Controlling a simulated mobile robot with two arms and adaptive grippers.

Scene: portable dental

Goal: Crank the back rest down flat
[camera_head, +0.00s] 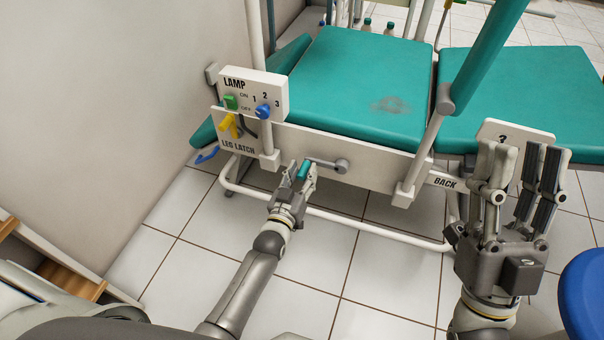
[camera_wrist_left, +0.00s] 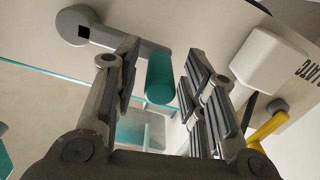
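The crank has a grey hub (camera_head: 341,166) on the white side rail below the seat, and a grey arm reaching left to a teal handle (camera_head: 303,171). My left gripper (camera_head: 300,174) is open around this handle. In the left wrist view the teal handle (camera_wrist_left: 160,78) stands between the open fingers (camera_wrist_left: 155,85), with a gap visible on each side. A steeply tilted teal padded piece (camera_head: 486,50) rises at upper right; I cannot tell whether it is the back rest or an arm rest. A "BACK" label (camera_head: 445,183) is near its post. My right gripper (camera_head: 520,165) is open and empty, fingers up.
A lamp switch box (camera_head: 255,92) and a yellow leg latch (camera_head: 230,124) are left of the crank. The teal seat (camera_head: 360,80) and another flat teal pad (camera_head: 545,90) lie behind. A blue round object (camera_head: 587,285) is at lower right. Tiled floor (camera_head: 370,270) is open in front.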

